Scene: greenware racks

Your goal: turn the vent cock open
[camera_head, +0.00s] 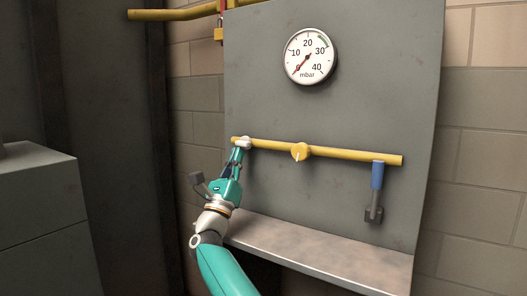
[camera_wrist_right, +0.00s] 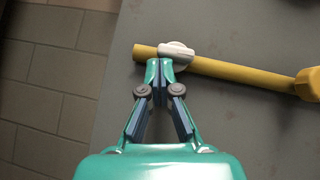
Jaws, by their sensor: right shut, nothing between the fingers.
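A yellow pipe (camera_head: 345,154) runs across the grey panel, sloping slightly down to the right. A white knob (camera_head: 244,142) sits near its left end; it also shows in the right wrist view (camera_wrist_right: 176,54). A round yellow fitting (camera_head: 300,152) with a small white mark is at mid-pipe. A blue piece with a grey end (camera_head: 377,176) hangs from the right end. No label shows which is the vent cock. My right gripper (camera_head: 240,152) is shut and empty, its fingertips at the white knob's lower edge and partly covering it. Whether they touch cannot be told. My left gripper is out of view.
A round gauge (camera_head: 311,56) above the pipe has its red needle near the low end. A ledge (camera_head: 320,252) juts out below the panel. Another yellow pipe (camera_head: 175,14) is at the upper left. A grey block (camera_head: 40,200) stands at the left.

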